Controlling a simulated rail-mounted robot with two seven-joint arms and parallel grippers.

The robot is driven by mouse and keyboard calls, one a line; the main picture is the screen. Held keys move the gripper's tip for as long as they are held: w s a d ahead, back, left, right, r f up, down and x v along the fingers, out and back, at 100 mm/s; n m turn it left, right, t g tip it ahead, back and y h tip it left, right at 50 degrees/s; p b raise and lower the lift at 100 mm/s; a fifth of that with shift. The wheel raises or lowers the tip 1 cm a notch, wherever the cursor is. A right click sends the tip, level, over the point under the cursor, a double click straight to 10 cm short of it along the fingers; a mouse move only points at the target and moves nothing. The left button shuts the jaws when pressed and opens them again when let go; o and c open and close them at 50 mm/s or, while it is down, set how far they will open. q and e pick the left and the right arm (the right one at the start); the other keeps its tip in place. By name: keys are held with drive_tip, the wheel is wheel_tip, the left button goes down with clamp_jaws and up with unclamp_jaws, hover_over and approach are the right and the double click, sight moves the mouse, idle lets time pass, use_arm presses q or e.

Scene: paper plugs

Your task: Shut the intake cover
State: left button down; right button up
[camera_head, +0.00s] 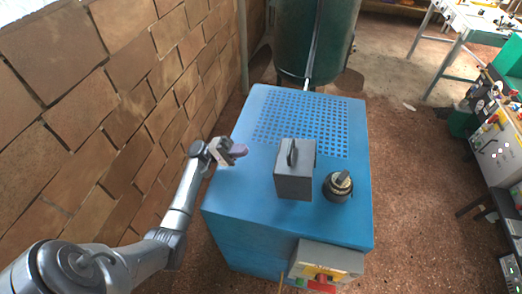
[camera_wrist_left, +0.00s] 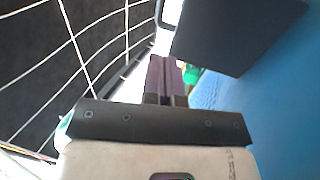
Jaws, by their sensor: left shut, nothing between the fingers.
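The intake cover looks like the dark grey piece with a handle (camera_head: 295,180) on top of the blue machine (camera_head: 235,190). I cannot tell for certain how far it stands open. In the left wrist view a dark flat panel (camera_wrist_left: 235,35), apparently the same piece, fills the upper right. My left gripper (camera_head: 238,151) is shut and empty, above the machine's left edge, to the left of the grey piece and apart from it. Its maroon fingers (camera_wrist_left: 165,78) are together in the wrist view, pointing past the panel's left side. My right gripper is not in view.
A black round knob (camera_head: 338,187) stands right of the grey piece. A perforated area (camera_head: 305,120) lies behind it. A control box (camera_head: 325,262) is on the machine's front. A brick wall (camera_head: 110,90) is left; a green tank (camera_head: 315,40) stands behind.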

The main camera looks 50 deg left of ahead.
sight(280, 153)
use_arm(q)
drive_tip(key=shift+p+x, duration=2.45)
drive_tip(key=shift+x, duration=4.25)
drive_tip(key=shift+d+f, duration=0.1)
